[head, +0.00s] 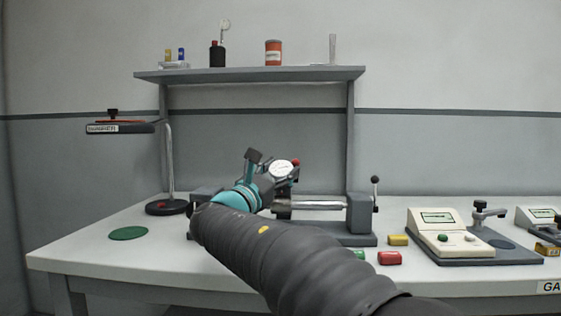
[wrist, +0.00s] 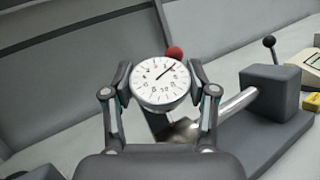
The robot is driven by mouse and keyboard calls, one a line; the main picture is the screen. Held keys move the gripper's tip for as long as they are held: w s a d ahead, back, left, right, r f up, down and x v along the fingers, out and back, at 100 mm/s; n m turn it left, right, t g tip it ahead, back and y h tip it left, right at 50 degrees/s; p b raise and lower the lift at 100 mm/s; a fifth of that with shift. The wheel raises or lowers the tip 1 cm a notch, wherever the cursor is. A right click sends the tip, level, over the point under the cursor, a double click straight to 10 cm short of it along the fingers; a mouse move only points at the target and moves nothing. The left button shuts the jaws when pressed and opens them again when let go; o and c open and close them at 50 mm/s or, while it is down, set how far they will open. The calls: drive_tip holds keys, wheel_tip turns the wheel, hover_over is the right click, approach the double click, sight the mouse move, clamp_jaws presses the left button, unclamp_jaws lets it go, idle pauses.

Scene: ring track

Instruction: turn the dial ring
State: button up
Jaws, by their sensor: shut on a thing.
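The dial ring is the rim around a round white dial gauge (wrist: 160,82) with black numbers and a dark needle. In the wrist view my gripper (wrist: 161,84) has one finger on each side of the dial's rim and is shut on it. In the head view the dial (head: 283,170) faces the camera just beyond my gripper (head: 281,172), above the bench fixture. A red knob (wrist: 174,53) sits at the dial's upper right.
The grey fixture block (head: 361,213) with a metal rod and a ball lever stands right of the dial. Yellow (head: 398,240) and red (head: 389,258) blocks lie in front. A shelf (head: 250,75) spans above the bench.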

drive_tip(key=m+g+h+p, duration=0.1)
drive_tip(key=m+g+p, duration=0.1)
drive_tip(key=m+g+h+p, duration=0.2)
drive_tip(key=p, duration=0.1)
drive_tip(key=r+m+g+h+p, duration=0.1)
drive_tip(key=m+g+p, duration=0.1)
drive_tip(key=shift+w+a+g+h, duration=0.1)
drive_tip(key=shift+a+g+h, duration=0.05)
drive_tip(key=shift+g+h, duration=0.2)
drive_tip(key=m+g+p, duration=0.2)
drive_tip(key=m+g, duration=0.1)
drive_tip(key=shift+f+h, duration=0.35)
drive_tip(key=shift+f, duration=0.05)
drive_tip(key=shift+f+m+g, duration=0.1)
drive_tip(key=shift+m+g, duration=1.2)
drive_tip(key=shift+g, duration=0.55)
drive_tip(key=shift+m+g, duration=0.4)
drive_tip(key=shift+g, duration=0.1)
drive_tip(key=o, duration=1.2)
drive_tip(key=shift+c, duration=0.2)
drive_tip(key=shift+n+t, duration=0.5)
drive_tip(key=shift+t, duration=0.1)
